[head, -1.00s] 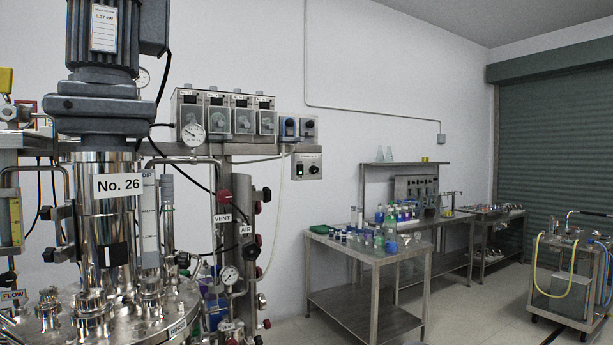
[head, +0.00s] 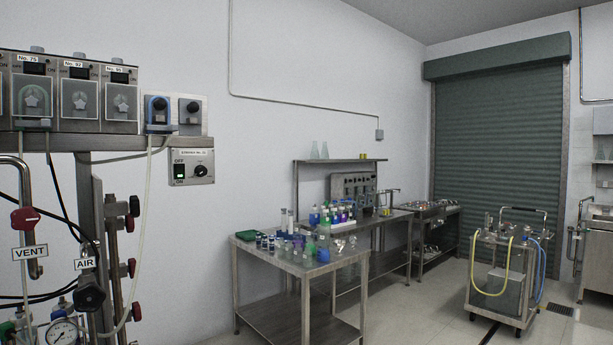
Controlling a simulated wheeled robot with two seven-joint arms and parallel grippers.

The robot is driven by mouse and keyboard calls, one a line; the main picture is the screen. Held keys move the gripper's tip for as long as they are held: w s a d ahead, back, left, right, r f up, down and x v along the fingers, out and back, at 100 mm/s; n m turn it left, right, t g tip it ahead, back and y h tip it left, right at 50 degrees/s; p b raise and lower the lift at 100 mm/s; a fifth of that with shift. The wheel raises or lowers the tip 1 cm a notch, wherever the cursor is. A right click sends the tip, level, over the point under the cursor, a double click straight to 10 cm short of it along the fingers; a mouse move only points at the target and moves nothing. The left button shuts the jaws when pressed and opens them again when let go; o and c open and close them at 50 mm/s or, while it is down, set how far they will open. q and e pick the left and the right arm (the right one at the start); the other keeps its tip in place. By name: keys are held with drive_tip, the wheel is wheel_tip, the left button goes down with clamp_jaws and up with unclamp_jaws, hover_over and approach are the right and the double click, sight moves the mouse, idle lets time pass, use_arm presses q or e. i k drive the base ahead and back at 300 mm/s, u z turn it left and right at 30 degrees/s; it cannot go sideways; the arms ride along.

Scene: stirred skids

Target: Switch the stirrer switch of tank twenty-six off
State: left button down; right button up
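A grey stirrer switch box (head: 191,166) is fixed to the wall at the left of the head view, under the shelf rail. Its small top label is too blurred to read the number surely. It carries a rocker switch (head: 180,171) with OFF above and ON below, showing a green part, and a black knob (head: 201,170) to the right. I cannot tell surely which way the rocker is pressed. Tank twenty-six is not in this view now. Neither of my grippers is in view.
Pump units (head: 79,95) stand on the rail at left, above pipes and red-handled valves (head: 26,219). A steel table (head: 290,266) with bottles stands right of the box. A trolley (head: 503,270) stands farther right. Open floor lies between table and trolley.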

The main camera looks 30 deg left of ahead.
sight(179, 167)
drive_tip(key=u, duration=0.05)
drive_tip(key=i, duration=1.4)
drive_tip(key=u, duration=1.45)
drive_tip(key=i, duration=0.55)
drive_tip(key=u, duration=0.5)
